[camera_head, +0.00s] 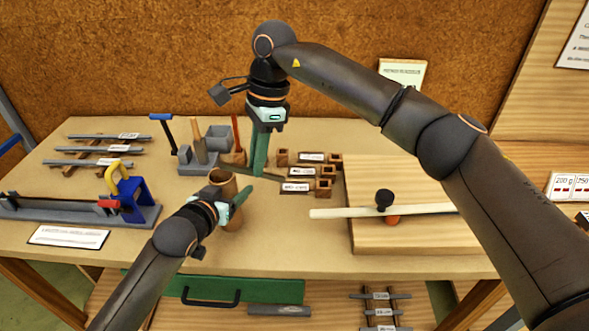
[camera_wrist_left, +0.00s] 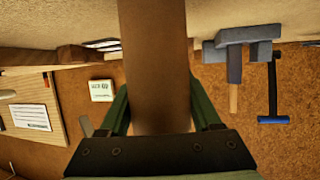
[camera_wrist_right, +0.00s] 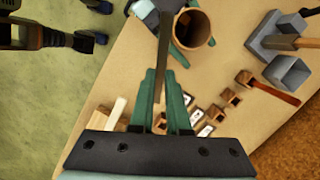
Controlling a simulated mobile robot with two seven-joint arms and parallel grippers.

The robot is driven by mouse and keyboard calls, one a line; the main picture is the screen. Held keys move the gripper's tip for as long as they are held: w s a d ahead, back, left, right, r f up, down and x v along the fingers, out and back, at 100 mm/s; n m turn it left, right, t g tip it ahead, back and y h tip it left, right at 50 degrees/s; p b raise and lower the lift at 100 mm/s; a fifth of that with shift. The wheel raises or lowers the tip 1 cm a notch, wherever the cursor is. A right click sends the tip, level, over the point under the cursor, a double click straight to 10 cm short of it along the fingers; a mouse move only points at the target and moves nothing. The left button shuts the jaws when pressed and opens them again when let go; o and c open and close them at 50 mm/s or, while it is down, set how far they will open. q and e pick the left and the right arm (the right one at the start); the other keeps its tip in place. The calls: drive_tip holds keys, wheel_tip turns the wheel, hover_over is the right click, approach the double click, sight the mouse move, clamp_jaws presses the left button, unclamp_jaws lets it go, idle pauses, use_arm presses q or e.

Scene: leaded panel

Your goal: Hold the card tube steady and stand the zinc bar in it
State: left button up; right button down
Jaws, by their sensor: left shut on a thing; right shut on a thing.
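The brown card tube (camera_head: 222,178) stands upright on the table, its open mouth up. My left gripper (camera_head: 237,199) is shut around its side; the left wrist view shows the tube (camera_wrist_left: 155,65) between both fingers. My right gripper (camera_head: 259,172) points down behind and right of the tube, shut on the thin grey zinc bar (camera_head: 273,177). The bar lies nearly level, tilted slightly, its left end towards the tube. In the right wrist view the bar (camera_wrist_right: 163,45) runs past the left side of the tube mouth (camera_wrist_right: 192,28), outside it. The bar's far end is hard to make out.
Behind the tube stand a grey block and box (camera_head: 217,138) with upright tools. Small wooden blocks with labels (camera_head: 310,171) lie to the right. A wooden board (camera_head: 415,235) bears a pale strip. Bare table lies around the tube's front.

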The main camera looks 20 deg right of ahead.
drive_tip(key=a+r+m+y, duration=0.1)
drive_tip(key=r+y, duration=0.1)
drive_tip(key=a+r+m+y, duration=0.1)
drive_tip(key=a+y, duration=0.1)
drive_tip(key=y, duration=0.1)
drive_tip(key=a+r+m+t+y, duration=0.1)
drive_tip(key=r+y, duration=0.1)
drive_tip(key=shift+s+a+r, duration=0.3)
drive_tip(key=r+m+t+y, duration=0.1)
drive_tip(key=w+r+m+t+y, duration=0.1)
drive_tip(key=d+r+t+y, duration=0.1)
drive_tip(key=shift+w+r+m+t+y, duration=0.2)
drive_tip(key=shift+r+m+t+y, duration=0.1)
drive_tip(key=shift+r+m, duration=0.1)
drive_tip(key=shift+d, duration=0.1)
drive_tip(key=shift+f, duration=1.5)
wheel_tip(320, 180, down, 7)
idle(1.5)
drive_tip(key=c, duration=0.8)
unclamp_jaws()
